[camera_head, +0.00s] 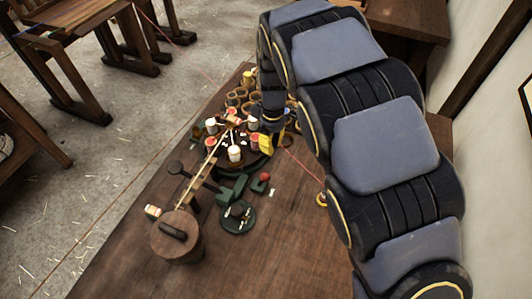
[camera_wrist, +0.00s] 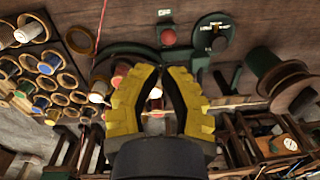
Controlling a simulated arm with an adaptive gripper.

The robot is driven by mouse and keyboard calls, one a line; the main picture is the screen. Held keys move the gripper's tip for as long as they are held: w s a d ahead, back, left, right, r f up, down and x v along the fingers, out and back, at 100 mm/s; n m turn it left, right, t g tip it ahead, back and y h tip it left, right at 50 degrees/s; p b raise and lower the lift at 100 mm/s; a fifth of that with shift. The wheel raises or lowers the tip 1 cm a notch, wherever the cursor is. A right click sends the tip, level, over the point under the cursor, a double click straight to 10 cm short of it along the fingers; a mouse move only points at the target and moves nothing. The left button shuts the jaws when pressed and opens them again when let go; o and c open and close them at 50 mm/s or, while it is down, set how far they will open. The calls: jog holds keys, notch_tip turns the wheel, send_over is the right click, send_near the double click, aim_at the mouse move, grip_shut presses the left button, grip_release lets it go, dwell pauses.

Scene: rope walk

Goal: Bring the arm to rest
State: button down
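My arm (camera_head: 375,145) is large, dark and jointed with grey pads. It reaches from the lower right over the bench (camera_head: 290,255) and bends down at the far end. My gripper (camera_head: 266,143) has yellow fingers and sits beside the cluster of spools on the dark round stand. Nothing appears held. Spools behind the fingers are partly hidden. Whether the fingers touch any spool I cannot tell.
A white-topped spool (camera_head: 235,153) stands near the gripper. A red line runs close by. The bench's near right is clear. A wall (camera_head: 500,130) borders the right.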

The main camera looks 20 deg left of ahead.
jog(key=shift+d+r, duration=0.1)
jog(key=shift+r, duration=0.15)
dwell(0.3)
jog(key=s+d+r+m, duration=0.6)
jog(key=d, duration=0.5)
jog(key=s+d+r+m, duration=0.5)
jog(key=s+d+r, duration=0.2)
jog(key=d, duration=0.3)
jog(key=s+d+m+g, duration=0.1)
jog(key=s+d+m, duration=0.3)
jog(key=s, duration=0.6)
jog(key=shift+s+m, duration=0.4)
